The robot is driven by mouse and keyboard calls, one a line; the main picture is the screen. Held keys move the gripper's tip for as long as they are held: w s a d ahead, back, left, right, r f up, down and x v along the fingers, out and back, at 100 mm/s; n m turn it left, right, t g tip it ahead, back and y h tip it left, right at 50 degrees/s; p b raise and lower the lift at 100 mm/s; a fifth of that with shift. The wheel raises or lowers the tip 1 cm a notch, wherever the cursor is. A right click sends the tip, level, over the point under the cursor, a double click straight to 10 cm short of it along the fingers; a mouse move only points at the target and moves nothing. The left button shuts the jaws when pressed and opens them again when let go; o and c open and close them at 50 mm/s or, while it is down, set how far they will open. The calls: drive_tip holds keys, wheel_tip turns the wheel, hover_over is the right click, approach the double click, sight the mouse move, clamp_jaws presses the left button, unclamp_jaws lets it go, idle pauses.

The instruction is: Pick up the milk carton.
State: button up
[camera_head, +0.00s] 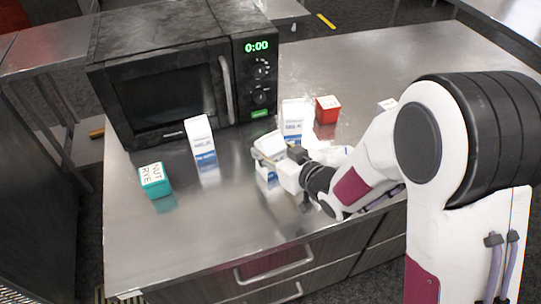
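A tall white carton with dark lettering and a blue lower band (201,142) stands upright in front of the microwave. A second, similar white carton (292,117) stands upright farther right, just behind my gripper. The lettering is too small for me to tell for sure which carton is milk. My gripper (264,160) is low over the counter, between the two cartons and nearer the viewer, pointing left. It is apart from the left carton.
A black microwave (165,80) stands at the back left of the metal counter (225,235). A teal box (154,179) lies at the left and a red box (327,109) at the back. The front counter is clear.

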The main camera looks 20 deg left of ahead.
drive_tip(key=shift+r, duration=0.2)
drive_tip(key=shift+r, duration=4.9)
drive_tip(key=shift+r, duration=0.1)
drive_tip(key=shift+r, duration=2.8)
drive_tip(key=w+d+m+t+h, duration=0.4)
drive_tip(key=w+d+m+h, duration=0.15)
drive_tip(key=w+d, duration=1.65)
drive_tip(key=w+d+f+m+h, duration=0.1)
drive_tip(key=w+d, duration=0.3)
drive_tip(key=d, duration=0.6)
drive_tip(key=w+d+f+m+t+h, duration=0.1)
drive_tip(key=w+d, duration=0.4)
drive_tip(key=d, duration=0.5)
drive_tip(key=w+d+f+m+t+h, duration=0.1)
drive_tip(key=w+d+m+h, duration=0.3)
drive_tip(key=d, duration=0.6)
drive_tip(key=shift+w+f, duration=0.4)
drive_tip(key=shift+f, duration=0.3)
